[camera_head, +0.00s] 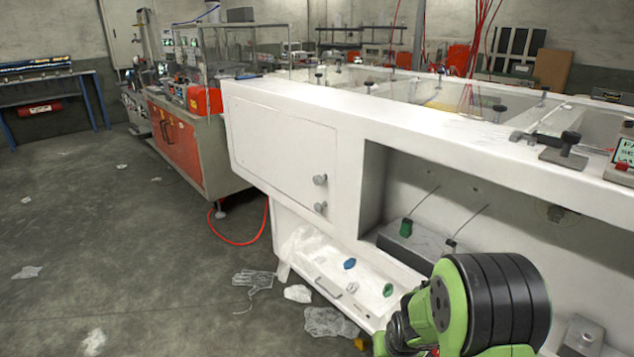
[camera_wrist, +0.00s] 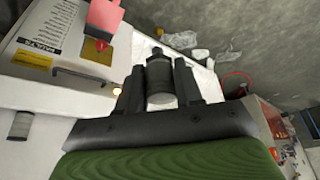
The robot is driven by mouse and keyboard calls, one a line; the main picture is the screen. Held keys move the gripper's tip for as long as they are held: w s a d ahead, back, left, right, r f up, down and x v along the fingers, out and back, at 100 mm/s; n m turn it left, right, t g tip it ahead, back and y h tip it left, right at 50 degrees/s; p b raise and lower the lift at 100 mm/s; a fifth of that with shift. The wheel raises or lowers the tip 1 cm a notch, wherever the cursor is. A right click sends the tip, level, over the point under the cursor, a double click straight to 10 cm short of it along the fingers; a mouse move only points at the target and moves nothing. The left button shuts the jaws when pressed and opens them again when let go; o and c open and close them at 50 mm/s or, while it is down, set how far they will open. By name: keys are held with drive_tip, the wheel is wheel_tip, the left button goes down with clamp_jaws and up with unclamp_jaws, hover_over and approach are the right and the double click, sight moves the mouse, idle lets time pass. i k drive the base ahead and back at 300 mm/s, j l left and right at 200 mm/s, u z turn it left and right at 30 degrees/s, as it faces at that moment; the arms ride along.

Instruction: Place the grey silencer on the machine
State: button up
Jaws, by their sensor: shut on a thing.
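The grey silencer (camera_wrist: 160,84), a dark grey cylinder with a narrower end, sits between the two dark fingers of my gripper (camera_wrist: 160,68) in the wrist view. The fingers are shut on it from both sides. The white machine (camera_head: 285,105) fills the middle and right of the head view. In its open recess is a grey block (camera_head: 412,240) with a green fitting (camera_head: 406,228) and a darker fitting (camera_head: 450,246), each with a thin wire. My green and black arm is at the lower right and hides part of the machine; the fingers are hidden in this view.
A low white tray (camera_head: 330,272) holds a blue piece (camera_head: 349,264), a green piece (camera_head: 388,290) and a small pale piece (camera_head: 352,287). Crumpled scraps (camera_head: 297,293) and a glove-like piece (camera_head: 253,280) lie on the floor. Open floor (camera_head: 130,240) extends left.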

sight(334, 98)
drive_tip(key=i+j, duration=0.3)
drive_tip(key=i+j+z, duration=0.1)
drive_tip(key=i+j, duration=0.2)
drive_tip(key=i+j+z, duration=0.1)
drive_tip(key=i+j, duration=0.45)
drive_tip(key=j, duration=0.25)
drive_tip(key=i+j+z, duration=0.1)
drive_tip(key=i+j, duration=0.15)
drive_tip(key=j, duration=0.15)
drive_tip(key=i+j, duration=0.3)
drive_tip(key=i+j+z, duration=0.1)
drive_tip(key=i+j, duration=0.15)
drive_tip(key=j, duration=0.25)
drive_tip(key=i+j, duration=0.25)
drive_tip(key=j, duration=0.15)
drive_tip(key=z, duration=0.05)
